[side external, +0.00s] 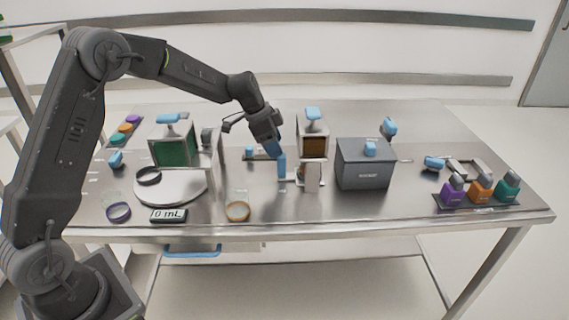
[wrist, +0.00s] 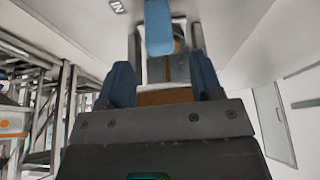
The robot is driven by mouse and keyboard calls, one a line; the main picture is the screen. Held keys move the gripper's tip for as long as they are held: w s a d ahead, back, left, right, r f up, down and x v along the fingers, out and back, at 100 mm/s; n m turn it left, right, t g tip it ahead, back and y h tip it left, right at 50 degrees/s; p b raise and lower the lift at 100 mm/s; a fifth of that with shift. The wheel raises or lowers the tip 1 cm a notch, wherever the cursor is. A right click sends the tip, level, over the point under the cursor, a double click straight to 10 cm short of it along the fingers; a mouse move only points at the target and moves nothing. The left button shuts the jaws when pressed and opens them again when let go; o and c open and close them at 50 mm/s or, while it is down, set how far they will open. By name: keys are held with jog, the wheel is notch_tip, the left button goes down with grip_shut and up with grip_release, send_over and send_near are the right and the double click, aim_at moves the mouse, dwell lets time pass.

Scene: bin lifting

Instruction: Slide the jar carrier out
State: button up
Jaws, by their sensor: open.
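My gripper (side external: 282,178) is over the middle of the table with its blue fingers pointing down. In the wrist view (wrist: 162,78) the fingers are apart, with a blue handle (wrist: 158,28) showing beyond the gap between them. The handle does not appear clamped. A brown-filled, pale-framed unit with a blue top knob (side external: 313,114) stands just right of my gripper. A small pale block (side external: 311,178) stands in front of it, close to the fingers. I cannot tell for certain which piece is the jar carrier; my fingers hide part of this area.
A grey lidded box (side external: 364,168) stands close on the right. A green-filled unit (side external: 173,152) and a white round plate (side external: 170,190) are on the left. Purple (side external: 453,192), orange (side external: 481,188) and teal (side external: 508,188) containers stand at far right. An amber-based glass (side external: 238,208) is near the front edge.

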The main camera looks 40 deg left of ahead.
aim_at(284, 163)
jog(key=x, duration=0.7)
jog(key=shift+f, duration=0.2)
grip_shut()
